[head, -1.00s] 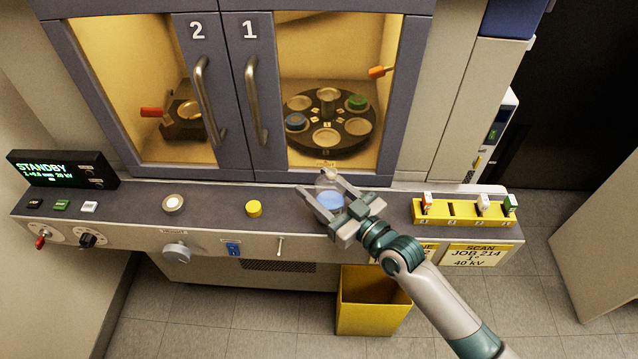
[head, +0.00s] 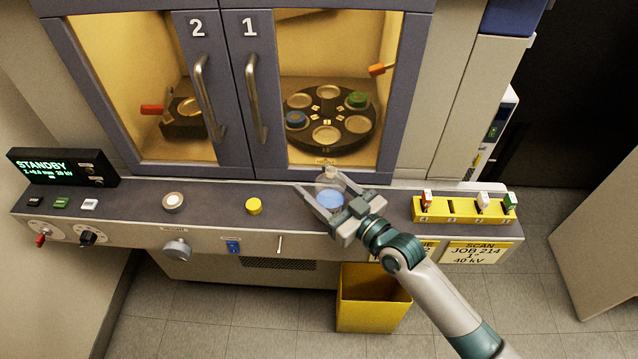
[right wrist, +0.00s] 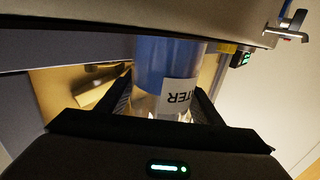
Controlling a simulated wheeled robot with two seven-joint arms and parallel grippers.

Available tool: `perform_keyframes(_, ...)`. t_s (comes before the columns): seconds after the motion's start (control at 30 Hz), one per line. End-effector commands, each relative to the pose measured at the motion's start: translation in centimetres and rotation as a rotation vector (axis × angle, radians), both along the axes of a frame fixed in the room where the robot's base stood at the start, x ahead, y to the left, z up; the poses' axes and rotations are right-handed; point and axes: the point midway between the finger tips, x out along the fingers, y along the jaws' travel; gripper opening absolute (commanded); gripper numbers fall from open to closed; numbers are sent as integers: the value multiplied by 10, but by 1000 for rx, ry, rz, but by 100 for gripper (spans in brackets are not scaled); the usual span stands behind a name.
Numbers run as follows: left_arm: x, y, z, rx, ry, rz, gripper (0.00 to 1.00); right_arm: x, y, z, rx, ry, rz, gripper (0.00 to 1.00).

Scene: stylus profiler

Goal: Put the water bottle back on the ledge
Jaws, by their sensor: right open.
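The water bottle (head: 330,197), clear with a blue band, appears to stand upright on the grey ledge (head: 290,203) in front of door 1. My right gripper (head: 322,181) is open, with one finger on each side of the bottle. In the right wrist view the bottle (right wrist: 168,65) shows between the spread fingers, its white label reading part of "WATER" upside down. Its base is partly hidden by the gripper in the head view. My left gripper is not in view.
A yellow rack (head: 463,210) with small coloured pieces sits right of the gripper on the ledge. A yellow knob (head: 254,206) and a round button (head: 173,202) lie to the left. A yellow bin (head: 374,308) stands on the floor below. Both cabinet doors are shut.

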Motion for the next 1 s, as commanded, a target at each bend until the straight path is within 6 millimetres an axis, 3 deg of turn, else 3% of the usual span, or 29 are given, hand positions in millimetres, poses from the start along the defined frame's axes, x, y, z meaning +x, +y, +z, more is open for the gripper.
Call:
perform_keyframes(0.63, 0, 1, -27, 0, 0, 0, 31, -71, -71, -4, -3, 1, -1, 60)
perform_keyframes(1.0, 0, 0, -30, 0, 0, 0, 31, -84, -84, -1, -1, 1, 0, 60)
